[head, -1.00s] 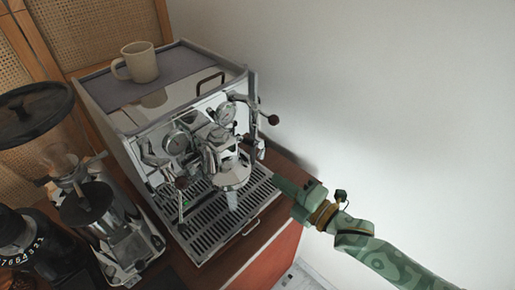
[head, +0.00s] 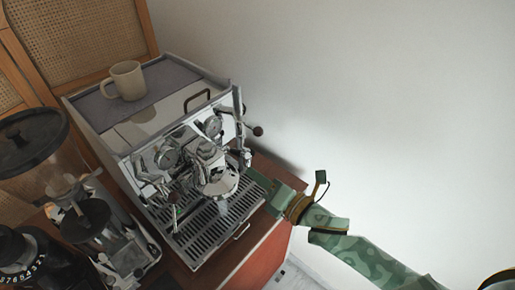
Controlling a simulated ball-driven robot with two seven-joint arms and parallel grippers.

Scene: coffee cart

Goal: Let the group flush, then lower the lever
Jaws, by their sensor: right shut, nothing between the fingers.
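The chrome espresso machine (head: 150,150) stands on the cart at left. Its group head (head: 217,180) projects from the front above the slotted drip tray (head: 215,225). The metal lever parts (head: 243,158) show at the group's right; the exact lever angle is too small to tell. My right gripper (head: 259,181) comes in from the right, shut and empty, its tips just below and right of these parts. I cannot tell whether it touches them. I cannot make out clearly whether water runs below the group. My left gripper is not in view.
A beige mug (head: 127,81) stands on top of the machine. A grinder (head: 95,225) with a dark hopper stands close on the left, beside a black dialled object (head: 25,255). A steam knob (head: 258,131) sticks out at the right. Space along the white wall is clear.

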